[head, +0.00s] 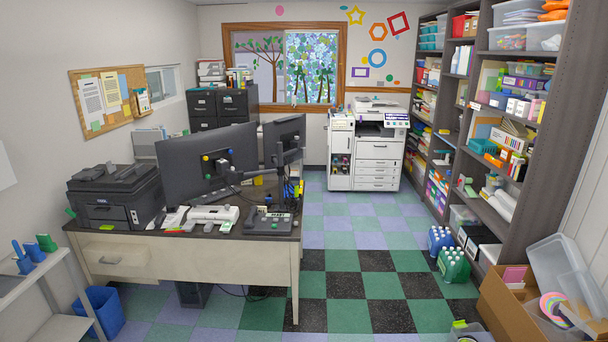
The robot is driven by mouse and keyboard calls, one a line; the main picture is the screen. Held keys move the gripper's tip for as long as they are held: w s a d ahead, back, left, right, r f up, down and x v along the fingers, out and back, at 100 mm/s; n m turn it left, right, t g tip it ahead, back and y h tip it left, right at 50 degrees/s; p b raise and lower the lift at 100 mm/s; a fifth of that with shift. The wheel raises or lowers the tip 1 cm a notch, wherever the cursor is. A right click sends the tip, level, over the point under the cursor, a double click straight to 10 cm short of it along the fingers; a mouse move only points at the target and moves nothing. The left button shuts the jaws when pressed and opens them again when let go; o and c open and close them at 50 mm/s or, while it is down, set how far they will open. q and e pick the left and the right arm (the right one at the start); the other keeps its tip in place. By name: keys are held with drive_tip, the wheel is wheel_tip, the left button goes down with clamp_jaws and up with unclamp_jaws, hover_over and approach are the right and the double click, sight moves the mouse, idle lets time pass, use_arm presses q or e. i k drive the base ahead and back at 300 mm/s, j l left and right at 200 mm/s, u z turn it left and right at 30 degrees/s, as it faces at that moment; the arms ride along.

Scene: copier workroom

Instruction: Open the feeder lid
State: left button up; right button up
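A white copier (379,152) stands against the far wall, under the wall decorations. Its top part, with the feeder lid (377,104), is small in this view. The lid looks down, but its exact state is too small to tell. Neither of my grippers is in view.
A desk (190,262) with a black printer (115,196) and monitors (208,162) fills the left. Shelves (515,150) line the right wall. Jugs (453,264) and a cardboard box (510,307) stand on the floor at right. The checkered floor (352,222) between is clear up to the copier.

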sight(381, 105)
drive_tip(key=i+z, duration=0.1)
drive_tip(key=i, duration=0.6)
drive_tip(key=i+j+z, duration=0.15)
drive_tip(key=i, duration=0.6)
drive_tip(key=i+j+z, duration=0.1)
drive_tip(key=i, duration=0.6)
drive_tip(key=i+l+z, duration=0.25)
drive_tip(key=i+z, duration=0.15)
drive_tip(key=i, duration=0.7)
drive_tip(key=i+z, duration=0.45)
drive_tip(key=i, duration=0.65)
drive_tip(key=i+j+u, duration=0.2)
drive_tip(key=i+u, duration=0.15)
drive_tip(key=i, duration=0.4)
drive_tip(key=i+u, duration=0.35)
drive_tip(key=i, duration=0.35)
drive_tip(key=i+l+u, duration=0.15)
drive_tip(key=i+u, duration=0.2)
drive_tip(key=i, duration=0.4)
drive_tip(key=i+l+u, duration=0.15)
drive_tip(key=i+u, duration=0.15)
drive_tip(key=i, duration=1.75)
drive_tip(key=i+j+z, duration=0.1)
drive_tip(key=i+z, duration=0.2)
